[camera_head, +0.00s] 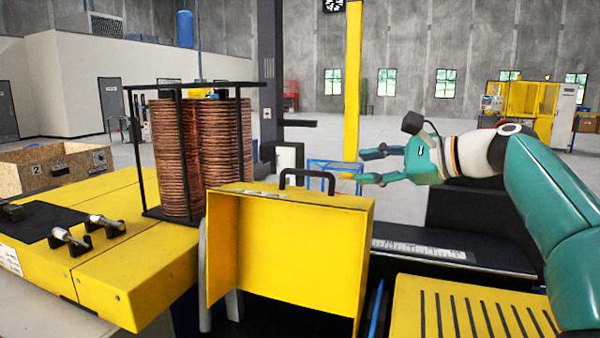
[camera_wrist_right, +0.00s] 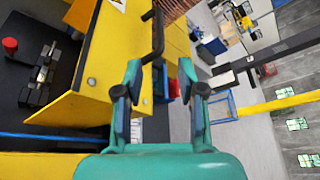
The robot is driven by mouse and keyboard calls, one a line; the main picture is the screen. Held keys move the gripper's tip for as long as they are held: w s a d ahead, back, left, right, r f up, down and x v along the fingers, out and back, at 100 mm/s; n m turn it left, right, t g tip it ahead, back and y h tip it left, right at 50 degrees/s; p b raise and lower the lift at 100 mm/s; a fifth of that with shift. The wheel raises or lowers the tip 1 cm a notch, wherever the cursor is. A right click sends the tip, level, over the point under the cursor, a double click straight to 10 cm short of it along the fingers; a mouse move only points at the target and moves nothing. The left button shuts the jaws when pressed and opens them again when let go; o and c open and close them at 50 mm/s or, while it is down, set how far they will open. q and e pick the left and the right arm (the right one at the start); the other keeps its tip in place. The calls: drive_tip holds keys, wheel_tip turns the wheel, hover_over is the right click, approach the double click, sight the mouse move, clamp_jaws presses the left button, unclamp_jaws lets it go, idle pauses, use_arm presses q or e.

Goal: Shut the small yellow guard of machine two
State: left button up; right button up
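The small yellow guard (camera_head: 300,245) stands upright in the middle of the head view, a box-like cover with its hollow side partly facing me. Its black handle (camera_head: 306,174) sits along the top edge. The guard (camera_wrist_right: 105,60) fills the left-centre of the right wrist view, with the handle (camera_wrist_right: 154,38) ahead of the fingers. My right gripper (camera_head: 368,166) is open and empty, pointing left, to the right of the handle and apart from it. In the right wrist view its two fingers (camera_wrist_right: 160,88) are spread. My left gripper is not in view.
Copper coils (camera_head: 200,150) stand in a black frame left of the guard, on a yellow machine top (camera_head: 140,265). A yellow slotted plate (camera_head: 465,312) lies at the lower right. A dark column (camera_head: 270,80) and a yellow post (camera_head: 353,80) rise behind. A wooden crate (camera_head: 50,165) is far left.

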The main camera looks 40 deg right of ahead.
sight(314, 173)
drive_tip(key=p+x, duration=0.2)
drive_tip(key=x, duration=1.3)
drive_tip(key=shift+a+p, duration=0.15)
drive_tip(key=shift+p, duration=0.2)
clamp_jaws()
